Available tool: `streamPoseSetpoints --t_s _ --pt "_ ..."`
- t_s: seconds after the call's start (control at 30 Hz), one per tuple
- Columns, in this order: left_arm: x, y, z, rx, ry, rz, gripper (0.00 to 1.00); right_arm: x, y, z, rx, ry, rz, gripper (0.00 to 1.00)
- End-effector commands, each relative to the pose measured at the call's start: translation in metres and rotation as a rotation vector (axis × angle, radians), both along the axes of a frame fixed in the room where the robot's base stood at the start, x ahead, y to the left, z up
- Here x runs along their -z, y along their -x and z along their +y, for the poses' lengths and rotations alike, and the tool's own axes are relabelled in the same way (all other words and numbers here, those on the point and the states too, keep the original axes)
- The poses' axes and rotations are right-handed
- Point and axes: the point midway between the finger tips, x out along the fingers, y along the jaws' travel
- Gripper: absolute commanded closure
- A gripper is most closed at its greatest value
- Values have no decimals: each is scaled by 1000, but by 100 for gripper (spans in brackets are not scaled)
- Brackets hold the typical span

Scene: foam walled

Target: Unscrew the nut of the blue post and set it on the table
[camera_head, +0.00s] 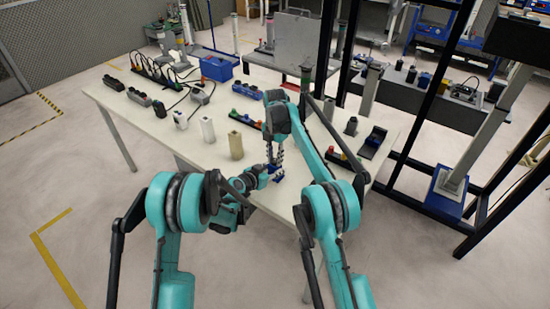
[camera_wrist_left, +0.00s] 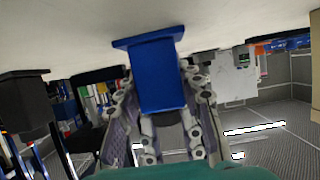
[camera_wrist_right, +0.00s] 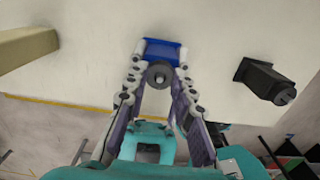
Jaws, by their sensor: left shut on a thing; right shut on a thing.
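The blue post stands upright on its square blue base near the table's front edge, mostly covered by my grippers in the head view (camera_head: 278,178). In the left wrist view the blue post (camera_wrist_left: 158,78) appears upside down between the fingers of my left gripper (camera_wrist_left: 158,80), which is shut on it from the side. In the right wrist view the round grey nut (camera_wrist_right: 158,74) sits over the blue base (camera_wrist_right: 162,47), between the fingertips of my right gripper (camera_wrist_right: 161,66). My right gripper points down from above, shut on the nut. Thread engagement is hidden.
A tan post (camera_head: 235,146) and a white post (camera_head: 207,129) stand to the left on the table (camera_head: 165,140). A black post (camera_head: 351,127) stands to the right. Coloured button boxes (camera_head: 246,119) lie behind. A black rack upright (camera_head: 425,85) rises beyond the table's right side.

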Motion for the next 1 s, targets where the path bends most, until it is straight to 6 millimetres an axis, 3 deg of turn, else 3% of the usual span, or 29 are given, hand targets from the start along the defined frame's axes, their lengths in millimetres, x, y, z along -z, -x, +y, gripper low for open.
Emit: streamPoseSetpoints --t_s 0.1,0.3,0.47,0.73,0.77,0.8,0.83,1.0 --pt "0 0 0 0 0 0 100 0 0 0 -280 1 0 100" --pt "0 0 0 0 0 0 100 0 0 0 -663 2 1 100" --pt "0 0 0 0 0 0 100 0 0 1 -780 3 1 100" --pt "0 0 0 0 -1 0 100 0 0 1 -787 3 1 100" --pt "0 0 0 0 -1 0 100 0 0 1 -787 2 1 70" --pt "0 0 0 0 -1 0 100 0 0 1 -787 2 1 60" --pt "0 0 0 0 -1 0 100 0 0 1 -786 2 1 55" --pt "0 0 0 0 0 0 100 0 0 1 -785 3 1 55"
